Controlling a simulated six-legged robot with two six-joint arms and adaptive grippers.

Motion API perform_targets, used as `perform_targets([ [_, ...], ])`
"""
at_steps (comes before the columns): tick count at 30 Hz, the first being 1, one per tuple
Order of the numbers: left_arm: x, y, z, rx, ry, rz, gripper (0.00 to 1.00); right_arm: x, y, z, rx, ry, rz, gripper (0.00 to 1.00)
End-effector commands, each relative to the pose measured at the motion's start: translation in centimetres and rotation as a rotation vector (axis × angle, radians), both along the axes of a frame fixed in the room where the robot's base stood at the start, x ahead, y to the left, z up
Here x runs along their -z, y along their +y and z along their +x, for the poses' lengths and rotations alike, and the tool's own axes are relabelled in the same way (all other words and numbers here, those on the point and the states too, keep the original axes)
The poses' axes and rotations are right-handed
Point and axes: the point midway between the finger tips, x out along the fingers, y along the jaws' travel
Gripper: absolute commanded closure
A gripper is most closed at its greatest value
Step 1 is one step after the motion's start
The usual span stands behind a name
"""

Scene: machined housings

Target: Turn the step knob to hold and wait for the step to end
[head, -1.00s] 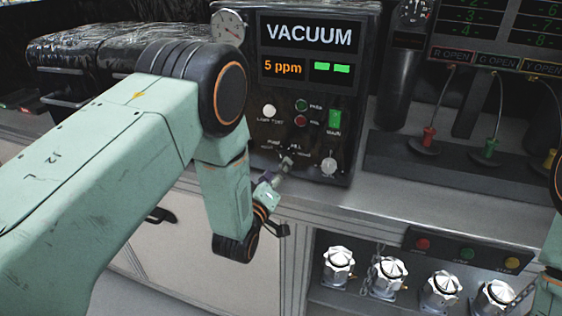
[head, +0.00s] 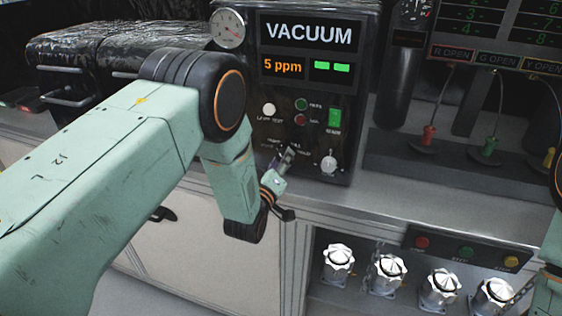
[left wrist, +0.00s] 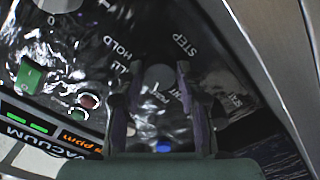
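The step knob (left wrist: 159,76) is a grey round shape in the left wrist view, with printed labels around it; STEP and HOLD are legible. My left gripper (left wrist: 158,72) has its two dark fingers apart, one on each side of the knob, with small gaps showing. In the head view the left gripper (head: 288,154) is at the lower part of the black vacuum panel (head: 260,190) and hides the knob. Which label the knob points at cannot be told. My right gripper is out of view.
The vacuum display (head: 309,35) reads 5 ppm with two green bars. A silver knob (head: 329,163) sits to the right of my gripper, below a green switch (head: 335,119). Several silver valve knobs (head: 388,275) stand in a lower recess.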

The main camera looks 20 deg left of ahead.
Motion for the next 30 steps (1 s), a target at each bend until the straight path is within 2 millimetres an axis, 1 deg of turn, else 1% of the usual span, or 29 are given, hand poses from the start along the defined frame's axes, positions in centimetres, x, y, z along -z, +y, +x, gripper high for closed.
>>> perform_targets([
  [1, 0.0, 0.0, 0.0, 0.000, 0.000, 0.000, 0.71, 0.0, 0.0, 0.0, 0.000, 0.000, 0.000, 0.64],
  [10, 0.0, 0.0, 0.0, 0.000, 0.000, 0.000, 0.96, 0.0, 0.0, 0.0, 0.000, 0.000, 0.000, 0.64],
  [16, 0.0, 0.0, 0.0, -0.001, -0.001, 0.013, 0.97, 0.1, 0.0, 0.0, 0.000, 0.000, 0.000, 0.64],
  [20, 0.0, 0.0, 0.0, -0.001, -0.002, 0.051, 0.97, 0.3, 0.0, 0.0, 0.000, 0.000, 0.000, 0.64],
  [26, 0.2, 0.0, 0.0, -0.001, -0.006, 0.175, 0.97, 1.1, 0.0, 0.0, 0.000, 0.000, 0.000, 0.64],
  [30, 0.2, 0.1, 0.0, -0.001, -0.011, 0.299, 0.97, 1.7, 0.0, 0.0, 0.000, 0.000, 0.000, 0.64],
])
